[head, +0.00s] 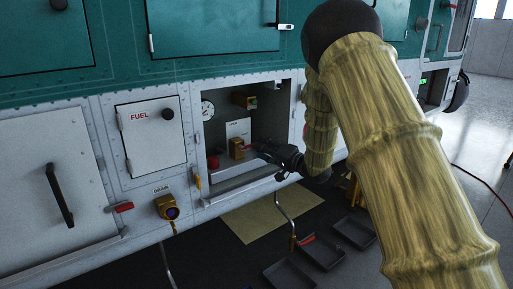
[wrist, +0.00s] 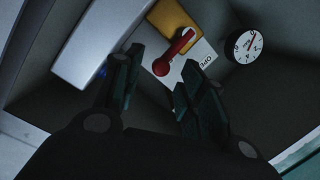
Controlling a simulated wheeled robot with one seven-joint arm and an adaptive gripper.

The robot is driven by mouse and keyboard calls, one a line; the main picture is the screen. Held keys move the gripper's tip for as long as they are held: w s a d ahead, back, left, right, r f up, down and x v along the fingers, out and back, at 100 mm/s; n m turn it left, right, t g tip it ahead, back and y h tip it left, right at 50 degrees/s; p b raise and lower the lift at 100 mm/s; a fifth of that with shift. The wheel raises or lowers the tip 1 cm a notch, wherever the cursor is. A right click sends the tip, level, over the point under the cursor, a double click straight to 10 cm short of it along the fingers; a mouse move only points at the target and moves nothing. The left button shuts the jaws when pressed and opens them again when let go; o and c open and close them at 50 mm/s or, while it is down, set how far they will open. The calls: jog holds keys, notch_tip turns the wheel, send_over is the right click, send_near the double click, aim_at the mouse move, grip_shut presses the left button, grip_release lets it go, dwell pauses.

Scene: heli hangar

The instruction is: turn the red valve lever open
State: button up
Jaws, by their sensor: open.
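The red valve lever (wrist: 174,53) shows in the wrist view, with a round red knob at its lower-left end. Its other end joins a yellow valve block (wrist: 178,17), beside a white label (wrist: 203,57) partly reading "OPEN". My gripper (wrist: 158,78) is open, and the knob shows between its two dark fingertips; I cannot tell whether they touch it. In the head view my gripper (head: 262,152) reaches into the open bay from the right. The brass-coloured valve block (head: 237,149) is just left of it, and the lever is small and partly hidden there.
A pressure gauge (head: 207,110) is at the bay's upper left; it also shows in the wrist view (wrist: 243,46). A red knob (head: 213,163) sits low in the bay. The bay's sill (head: 240,184) runs below my gripper. Black trays (head: 290,272) lie on the floor.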

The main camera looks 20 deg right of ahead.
jog(key=shift+x, duration=1.8)
